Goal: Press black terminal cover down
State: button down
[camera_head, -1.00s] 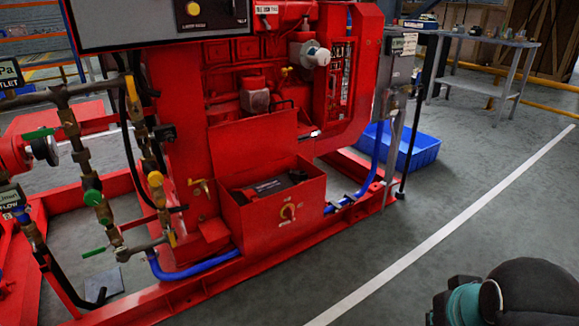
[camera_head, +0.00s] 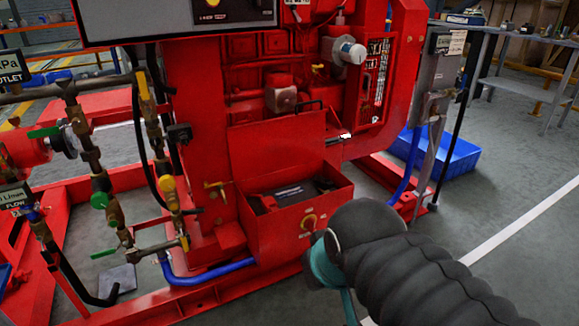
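The open red box (camera_head: 290,232) stands at the front of the pumpset, its lid raised at the back. A dark battery (camera_head: 288,193) lies inside it, with black parts on its top. Which black part is the terminal cover is too small to tell. My arm, in a black ribbed sleeve with a teal part, comes in from the lower right and stands before the box's right front corner. My gripper's fingers do not show, so I cannot see whether they are open or touch anything.
Pipes and valves with green and yellow handles (camera_head: 168,185) stand left of the box. A blue hose (camera_head: 208,274) runs low in front. A grey control box (camera_head: 440,62) and blue bin (camera_head: 455,155) are at the right. Grey floor is clear further right.

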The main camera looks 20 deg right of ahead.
aim_at(324, 183)
jog(key=z, duration=0.15)
jog(key=i, duration=1.15)
jog(key=z, duration=0.7)
